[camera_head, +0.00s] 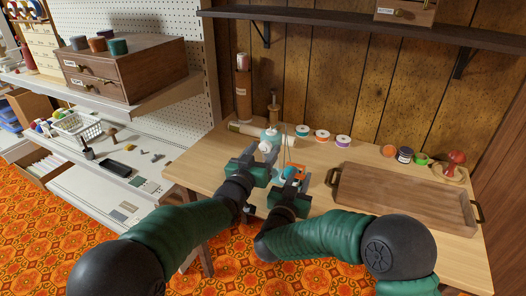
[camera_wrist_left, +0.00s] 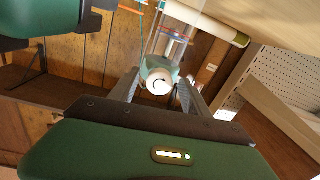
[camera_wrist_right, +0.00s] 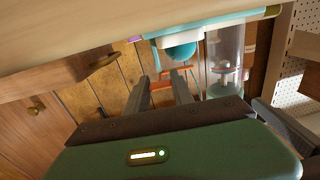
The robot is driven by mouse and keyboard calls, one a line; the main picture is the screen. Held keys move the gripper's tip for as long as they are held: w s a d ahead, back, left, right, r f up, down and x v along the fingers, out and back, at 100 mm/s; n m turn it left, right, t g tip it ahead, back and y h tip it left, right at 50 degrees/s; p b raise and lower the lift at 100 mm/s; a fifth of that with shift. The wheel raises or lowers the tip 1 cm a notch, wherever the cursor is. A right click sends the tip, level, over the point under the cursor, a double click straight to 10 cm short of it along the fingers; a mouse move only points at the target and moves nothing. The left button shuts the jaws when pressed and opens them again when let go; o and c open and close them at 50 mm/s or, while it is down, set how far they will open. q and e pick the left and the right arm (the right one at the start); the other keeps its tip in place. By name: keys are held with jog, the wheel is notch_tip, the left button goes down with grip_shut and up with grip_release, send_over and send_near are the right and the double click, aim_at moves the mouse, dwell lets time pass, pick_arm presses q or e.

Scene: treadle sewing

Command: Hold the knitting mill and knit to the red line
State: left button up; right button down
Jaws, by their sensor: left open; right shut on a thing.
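The knitting mill (camera_head: 271,134) has teal parts and a clear tube and stands near the table's left end. In the left wrist view, its clear tube (camera_wrist_left: 178,30) bears a reddish line (camera_wrist_left: 174,38). My left gripper (camera_head: 258,158) is open, with its fingers on either side of the mill's round white knob (camera_wrist_left: 159,84); I cannot tell whether they touch it. My right gripper (camera_head: 291,175) is shut on the mill, close by orange and teal parts. The right wrist view shows a teal dome (camera_wrist_right: 182,51) just past its fingertips, which partly hide the grip.
A wooden tray (camera_head: 400,198) with dark handles fills the table's right part. Several thread spools (camera_head: 322,134) stand along the back, with a red mushroom-shaped piece (camera_head: 454,160) at the right. A pale roll (camera_head: 247,129) lies behind the mill. A shelf (camera_head: 370,30) hangs above.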

pick_arm(q)
grip_shut()
dwell(0.3)
jog(key=shift+m, duration=0.3)
jog(key=m, duration=0.7)
jog(key=shift+m, duration=0.4)
jog(key=m, duration=0.4)
jog(key=shift+m, duration=0.3)
jog(key=shift+s+d+f+m, duration=0.1)
jog(key=shift+m, duration=2)
